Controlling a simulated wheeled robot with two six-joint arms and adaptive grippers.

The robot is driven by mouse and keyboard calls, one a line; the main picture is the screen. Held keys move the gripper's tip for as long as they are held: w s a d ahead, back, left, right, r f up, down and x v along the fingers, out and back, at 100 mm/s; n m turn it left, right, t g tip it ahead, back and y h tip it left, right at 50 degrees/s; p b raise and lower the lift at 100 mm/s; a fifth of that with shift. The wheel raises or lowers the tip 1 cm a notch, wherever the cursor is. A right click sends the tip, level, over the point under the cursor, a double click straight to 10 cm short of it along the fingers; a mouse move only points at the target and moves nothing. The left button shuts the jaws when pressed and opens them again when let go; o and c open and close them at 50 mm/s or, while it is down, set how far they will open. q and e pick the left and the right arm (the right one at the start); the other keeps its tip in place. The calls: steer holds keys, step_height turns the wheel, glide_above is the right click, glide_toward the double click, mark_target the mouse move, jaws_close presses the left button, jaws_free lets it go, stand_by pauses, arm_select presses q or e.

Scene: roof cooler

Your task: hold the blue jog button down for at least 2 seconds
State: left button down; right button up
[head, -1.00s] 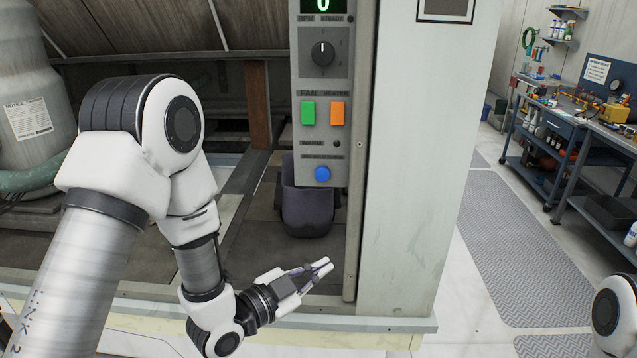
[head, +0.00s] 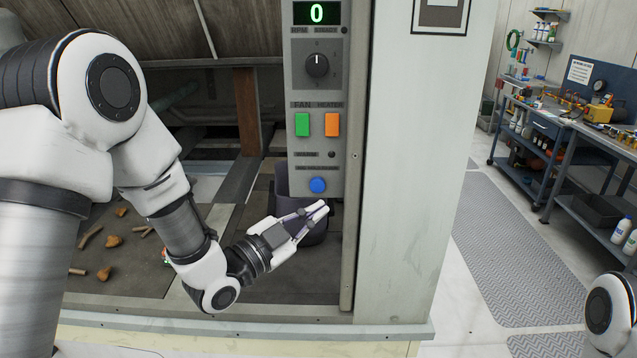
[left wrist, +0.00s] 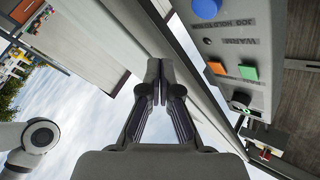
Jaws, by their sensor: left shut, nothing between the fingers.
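The blue jog button (head: 318,185) is at the bottom of the grey control panel (head: 297,160) in the head view. It also shows at the top of the left wrist view (left wrist: 206,8), partly cut off by the frame edge. My left gripper (head: 324,208) is shut and empty. Its fingertips are just below the button in the head view; I see no clear contact. In the left wrist view the closed fingers (left wrist: 160,70) point up the picture, left of the button. My right gripper is not in view.
The panel has a green switch (head: 302,124), an orange switch (head: 332,124), a knob (head: 317,65) and a display reading 0 (head: 317,13). A dark bin (head: 312,228) stands behind the gripper. The cabinet post (head: 400,170) is right of the panel. Brown pieces (head: 114,241) lie at left.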

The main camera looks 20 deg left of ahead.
mark_target(317, 185)
arm_select(q)
steer(key=w+a, duration=0.1)
steer(key=w, duration=0.4)
steer(key=shift+w+a, duration=0.4)
steer(key=shift+f, duration=0.15)
steer(key=shift+w, duration=0.1)
stand_by(0.8)
steer(key=shift+w+a, duration=0.15)
steer(key=shift+w, duration=0.15)
